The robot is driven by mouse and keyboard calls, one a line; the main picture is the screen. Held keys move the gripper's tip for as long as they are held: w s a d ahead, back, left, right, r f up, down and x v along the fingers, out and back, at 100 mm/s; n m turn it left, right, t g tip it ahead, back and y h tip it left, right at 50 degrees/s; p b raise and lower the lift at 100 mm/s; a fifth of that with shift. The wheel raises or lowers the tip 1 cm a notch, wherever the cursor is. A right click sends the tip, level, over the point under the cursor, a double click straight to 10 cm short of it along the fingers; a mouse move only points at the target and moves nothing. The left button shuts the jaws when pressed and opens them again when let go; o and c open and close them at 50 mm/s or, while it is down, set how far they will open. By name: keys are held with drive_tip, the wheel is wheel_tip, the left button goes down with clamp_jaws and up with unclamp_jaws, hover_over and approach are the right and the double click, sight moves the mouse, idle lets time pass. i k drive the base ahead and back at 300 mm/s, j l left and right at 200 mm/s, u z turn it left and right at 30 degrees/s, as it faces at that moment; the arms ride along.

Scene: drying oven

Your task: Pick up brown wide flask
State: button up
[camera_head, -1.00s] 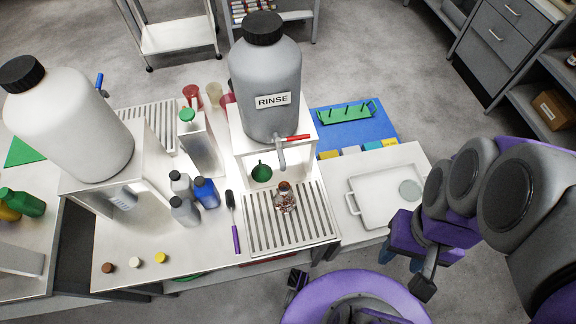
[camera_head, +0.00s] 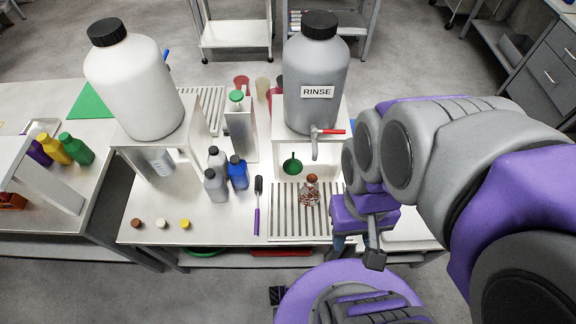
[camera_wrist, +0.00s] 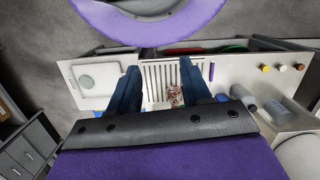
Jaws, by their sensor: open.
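A small wide flask with brown contents and a brownish top (camera_head: 309,190) stands on the slatted drain rack (camera_head: 283,229) in front of the RINSE tank. In the wrist view the flask (camera_wrist: 174,96) shows between my two blue fingers, nearer the one on the right. My gripper (camera_wrist: 160,80) is open and empty, its fingers spread wide over the rack. In the head view my arm hangs right of the flask, and my gripper (camera_head: 345,242) is mostly hidden behind my wrist.
The grey RINSE tank (camera_head: 316,85), with its red-handled tap, stands behind the flask. A purple-handled brush (camera_head: 257,208) lies left of the rack. Grey and blue bottles (camera_head: 237,172) stand further left, near several small caps (camera_head: 160,223). A green funnel (camera_head: 292,165) is under the tank.

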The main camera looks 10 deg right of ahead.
sight(308, 196)
drive_tip(key=k+l+u, duration=0.2)
drive_tip(key=u, duration=0.3)
drive_tip(key=k+l+u, duration=0.1)
drive_tip(key=k+u, duration=0.2)
drive_tip(key=u, duration=0.15)
drive_tip(key=k+u, duration=0.3)
drive_tip(key=u, duration=0.2)
